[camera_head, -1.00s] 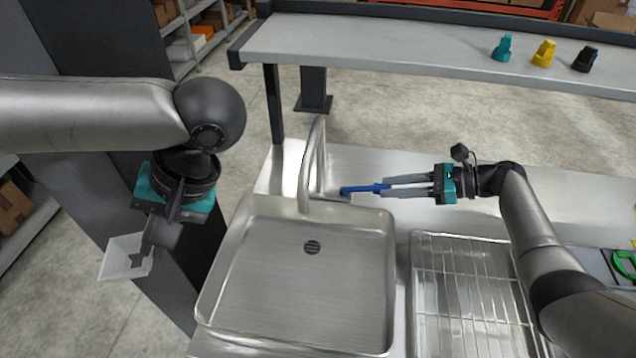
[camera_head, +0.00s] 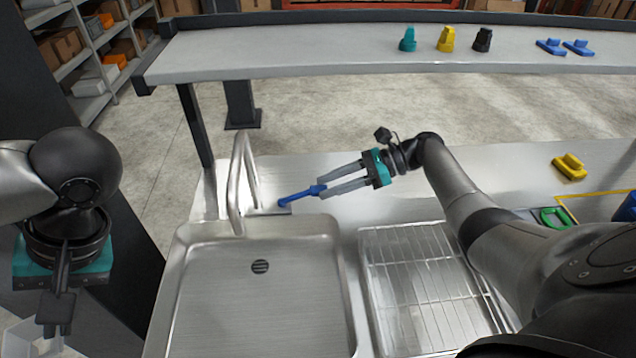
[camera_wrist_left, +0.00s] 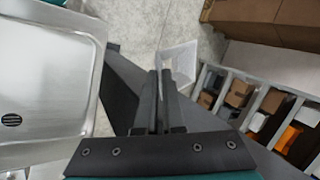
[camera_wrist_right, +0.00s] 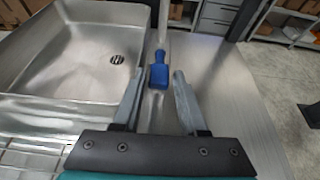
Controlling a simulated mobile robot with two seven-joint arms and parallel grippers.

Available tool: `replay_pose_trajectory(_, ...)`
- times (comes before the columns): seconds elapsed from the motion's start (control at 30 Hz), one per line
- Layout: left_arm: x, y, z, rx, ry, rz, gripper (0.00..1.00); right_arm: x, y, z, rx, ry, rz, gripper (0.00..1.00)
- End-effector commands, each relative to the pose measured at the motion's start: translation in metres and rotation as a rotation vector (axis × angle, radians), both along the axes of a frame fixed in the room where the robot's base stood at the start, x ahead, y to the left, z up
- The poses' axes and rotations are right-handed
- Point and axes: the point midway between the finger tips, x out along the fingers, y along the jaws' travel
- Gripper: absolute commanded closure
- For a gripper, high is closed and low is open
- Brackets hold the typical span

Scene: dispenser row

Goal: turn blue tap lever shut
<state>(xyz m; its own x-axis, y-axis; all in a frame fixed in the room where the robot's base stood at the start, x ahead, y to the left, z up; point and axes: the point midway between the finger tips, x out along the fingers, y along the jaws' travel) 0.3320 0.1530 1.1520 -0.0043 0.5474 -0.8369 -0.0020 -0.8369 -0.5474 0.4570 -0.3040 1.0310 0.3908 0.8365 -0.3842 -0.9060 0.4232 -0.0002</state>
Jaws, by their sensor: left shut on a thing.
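The tap (camera_head: 238,180) stands at the back edge of the sink. Its blue lever (camera_head: 297,197) points right and slightly back from the tap base. My right gripper (camera_head: 322,188) is open, its fingers either side of the lever's thick blue end. In the right wrist view the lever end (camera_wrist_right: 159,76) sits between the fingertips (camera_wrist_right: 158,72), with a gap on both sides. My left gripper (camera_head: 55,320) is far left, away from the tap, shut on a white container (camera_head: 18,340). The container (camera_wrist_left: 180,62) also shows in the left wrist view.
The sink basin (camera_head: 258,310) is empty, with a wire drying rack (camera_head: 425,280) to its right. A back shelf (camera_head: 330,50) holds several coloured pieces. A yellow piece (camera_head: 569,168) lies on the right counter. Counter behind the rack is clear.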

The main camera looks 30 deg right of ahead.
Motion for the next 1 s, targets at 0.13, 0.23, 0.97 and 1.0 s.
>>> replay_pose_trajectory(0.13, 0.000, 0.000, 0.000, 0.000, 0.000, 0.000, 1.00, 0.000, 0.000, 0.000, 0.001, 0.000, 0.000, 0.40)
replay_pose_trajectory(0.23, 0.000, 0.000, 0.000, 0.000, 0.000, 0.000, 1.00, 0.000, 0.000, 0.000, 0.001, 0.000, 0.000, 0.38)
replay_pose_trajectory(0.97, 0.000, 0.000, -0.010, 0.000, 0.000, 0.000, 1.00, -0.036, -0.079, 0.036, 0.000, -0.002, -0.004, 0.38)
replay_pose_trajectory(1.0, 0.000, 0.000, -0.011, 0.000, 0.000, 0.000, 1.00, -0.039, -0.084, 0.038, 0.000, -0.002, -0.004, 0.38)
